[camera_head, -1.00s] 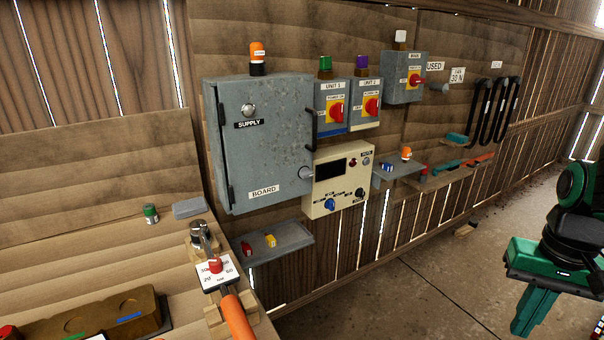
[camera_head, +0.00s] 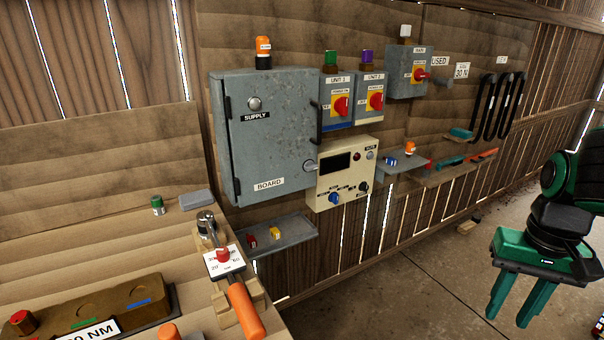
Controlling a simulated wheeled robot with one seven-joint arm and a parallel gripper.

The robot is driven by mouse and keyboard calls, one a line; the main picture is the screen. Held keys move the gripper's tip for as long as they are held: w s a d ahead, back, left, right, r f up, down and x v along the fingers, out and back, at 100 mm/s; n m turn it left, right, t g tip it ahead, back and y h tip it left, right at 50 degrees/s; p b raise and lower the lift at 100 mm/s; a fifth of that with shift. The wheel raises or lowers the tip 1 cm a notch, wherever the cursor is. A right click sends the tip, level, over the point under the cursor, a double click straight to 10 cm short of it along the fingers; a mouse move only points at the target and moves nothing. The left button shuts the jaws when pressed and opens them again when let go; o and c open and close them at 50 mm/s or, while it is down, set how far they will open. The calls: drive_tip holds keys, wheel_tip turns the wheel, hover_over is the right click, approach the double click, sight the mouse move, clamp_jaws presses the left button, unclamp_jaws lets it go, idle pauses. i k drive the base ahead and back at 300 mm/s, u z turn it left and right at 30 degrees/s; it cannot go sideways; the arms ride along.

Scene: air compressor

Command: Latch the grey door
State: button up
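The grey door (camera_head: 268,148) is the front of a wall cabinet, with SUPPLY and BOARD labels. It looks closed or nearly closed; I cannot tell whether a small gap remains. A round metal latch (camera_head: 310,165) sits low at its right edge, and a dark bar handle (camera_head: 316,121) is above it. A round metal lock (camera_head: 254,104) is near the top left. My gripper (camera_head: 511,296) is at the far right, well away from the door. Its two green fingers point down, apart, with nothing between them.
A beige meter box (camera_head: 343,178) adjoins the door's lower right. Grey switch boxes (camera_head: 337,101) are right of the door. A shelf (camera_head: 285,238) is below it. The bench at lower left holds an orange-handled torque wrench (camera_head: 240,300). The floor (camera_head: 400,290) between bench and gripper is clear.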

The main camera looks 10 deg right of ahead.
sight(310, 165)
drive_tip(key=u, duration=2.05)
drive_tip(key=k, duration=1.15)
drive_tip(key=z, duration=1.85)
drive_tip(key=i, duration=1)
